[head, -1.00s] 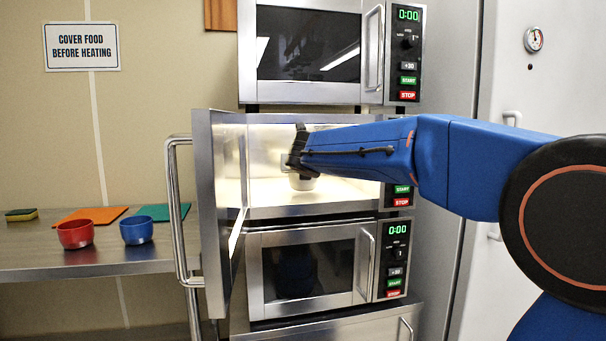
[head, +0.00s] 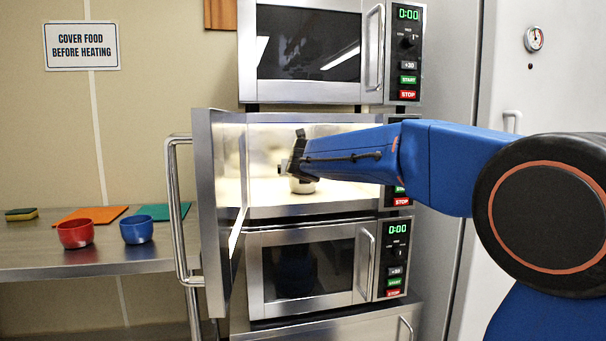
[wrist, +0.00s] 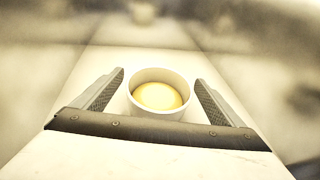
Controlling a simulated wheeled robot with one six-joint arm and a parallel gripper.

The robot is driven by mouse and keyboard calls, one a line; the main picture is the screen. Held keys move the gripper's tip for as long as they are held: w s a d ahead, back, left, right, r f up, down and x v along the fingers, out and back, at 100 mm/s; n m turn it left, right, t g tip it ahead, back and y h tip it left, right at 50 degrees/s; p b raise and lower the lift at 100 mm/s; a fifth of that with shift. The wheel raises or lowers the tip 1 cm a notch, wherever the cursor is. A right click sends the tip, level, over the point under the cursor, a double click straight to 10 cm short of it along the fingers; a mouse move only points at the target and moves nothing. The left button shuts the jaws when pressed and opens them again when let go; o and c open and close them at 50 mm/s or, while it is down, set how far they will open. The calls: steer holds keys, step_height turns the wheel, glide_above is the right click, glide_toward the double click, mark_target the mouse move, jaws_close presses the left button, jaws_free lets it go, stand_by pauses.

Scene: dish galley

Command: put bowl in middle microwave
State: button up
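A small white bowl (wrist: 141,103) with yellow contents sits between the two fingers of my gripper (wrist: 160,82) in the wrist view. The fingers stand apart, with a narrow gap visible on each side of the bowl, so my gripper looks open around it. In the head view the bowl (head: 303,186) is low inside the lit middle microwave (head: 345,211), apparently on its floor, partly hidden by my gripper (head: 296,160). The middle microwave's door (head: 208,210) stands open to the left.
A closed microwave (head: 310,45) is above and another closed one (head: 308,270) below. On the left counter (head: 100,258) are a red bowl (head: 75,234), a blue bowl (head: 137,230), orange and teal mats and a sponge (head: 21,214). The open door's handle (head: 176,215) sticks out left.

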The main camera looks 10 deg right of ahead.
steer(key=shift+r, duration=0.1)
steer(key=shift+s+a+r, duration=0.1)
steer(key=shift+s+r, duration=0.05)
steer(key=shift+s, duration=0.1)
steer(key=v, duration=1.1)
steer(key=shift+s, duration=0.25)
